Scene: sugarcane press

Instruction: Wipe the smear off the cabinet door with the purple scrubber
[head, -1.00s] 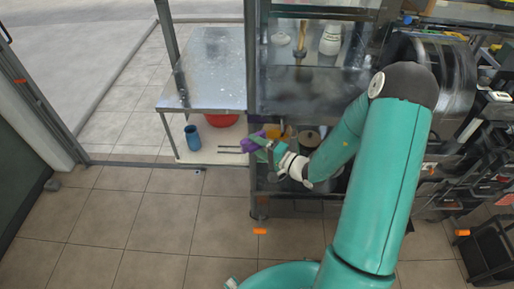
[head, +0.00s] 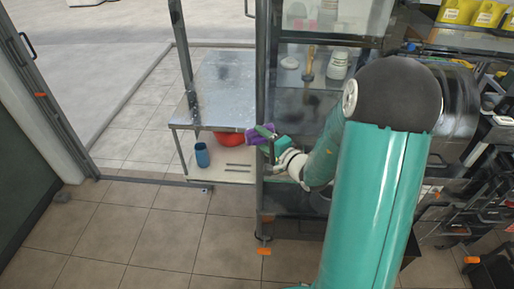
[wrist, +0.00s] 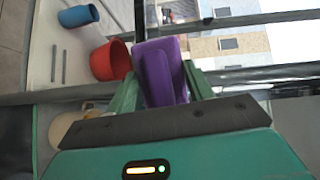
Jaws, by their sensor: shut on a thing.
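The purple scrubber (wrist: 160,68) is held between the two green fingers of my gripper (wrist: 162,88) in the wrist view. In the head view the scrubber (head: 258,135) shows at the end of my gripper (head: 270,137), in front of the glass-fronted cabinet (head: 310,98) near its left upright. A dark smudge (head: 313,101) shows on the cabinet front, above and right of the scrubber and apart from it; I cannot tell for sure that it is the smear. My arm hides the cabinet's right part.
A metal table (head: 220,90) stands left of the cabinet. Its lower shelf holds a blue cup (head: 202,155), a red bowl (head: 229,139) and two thin rods. A white bottle (head: 338,66) stands inside the cabinet. Dark racks crowd the right. The tiled floor (head: 150,230) at left front is clear.

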